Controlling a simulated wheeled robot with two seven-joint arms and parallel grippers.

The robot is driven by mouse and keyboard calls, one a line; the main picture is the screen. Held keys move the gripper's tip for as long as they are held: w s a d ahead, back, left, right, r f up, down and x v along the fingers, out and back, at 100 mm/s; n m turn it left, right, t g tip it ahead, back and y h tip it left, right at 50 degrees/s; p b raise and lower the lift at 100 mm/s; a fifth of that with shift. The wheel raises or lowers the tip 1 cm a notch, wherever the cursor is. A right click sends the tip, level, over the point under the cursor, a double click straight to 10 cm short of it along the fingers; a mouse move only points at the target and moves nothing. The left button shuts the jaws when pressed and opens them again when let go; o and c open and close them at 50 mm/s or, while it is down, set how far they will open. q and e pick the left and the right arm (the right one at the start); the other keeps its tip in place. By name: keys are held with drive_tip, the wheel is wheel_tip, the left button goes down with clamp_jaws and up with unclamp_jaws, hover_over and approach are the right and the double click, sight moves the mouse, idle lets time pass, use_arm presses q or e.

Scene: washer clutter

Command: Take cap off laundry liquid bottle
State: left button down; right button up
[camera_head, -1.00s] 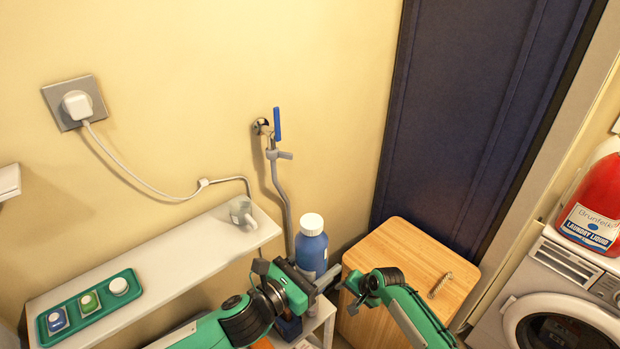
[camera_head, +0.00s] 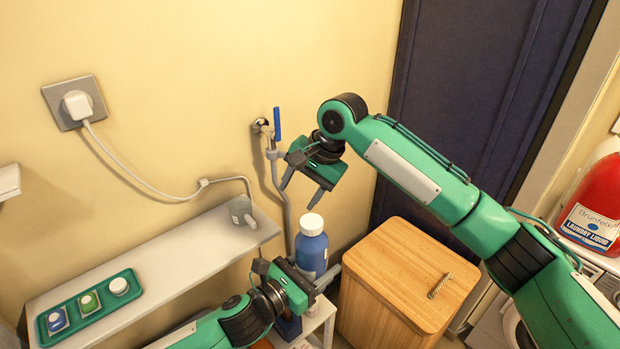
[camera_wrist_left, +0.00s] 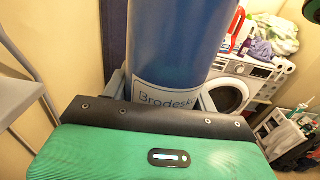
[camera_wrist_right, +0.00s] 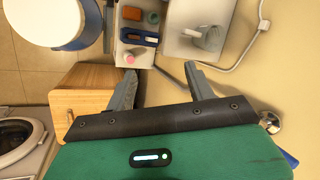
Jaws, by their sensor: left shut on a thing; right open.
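A blue bottle (camera_head: 312,255) with a white cap (camera_head: 312,223) stands upright beside the white shelf. My left gripper (camera_head: 312,277) is shut on the lower part of its body. My right gripper (camera_head: 300,196) is open and empty, a little above the cap and near the wall tap. In the right wrist view the cap (camera_wrist_right: 48,18) is at the upper left, outside the jaws. The cap is on the bottle.
The shelf (camera_head: 160,265) carries a green tray (camera_head: 88,305) and a grey mug (camera_head: 241,210). A red bottle labelled "Laundry Liquid" (camera_head: 597,205) stands at the far right. A tap (camera_head: 265,128) is on the wall.

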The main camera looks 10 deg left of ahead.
sight(310, 221)
drive_tip(key=s+d+r+h, duration=0.1)
drive_tip(key=s+r, duration=0.2)
drive_tip(key=s+d+r+h, duration=0.1)
drive_tip(key=s+r+h, duration=0.1)
drive_tip(key=s+r, duration=0.1)
drive_tip(key=s+d+r+h, duration=0.1)
drive_tip(key=s+r, duration=0.2)
drive_tip(key=r, duration=0.1)
drive_tip(key=shift+s, duration=0.15)
drive_tip(key=shift+s+d+r+h, duration=0.2)
drive_tip(key=shift+s+d+h, duration=0.05)
drive_tip(key=shift+s+h, duration=0.15)
drive_tip(key=shift+w+f, duration=0.1)
drive_tip(key=shift+f, duration=3.8)
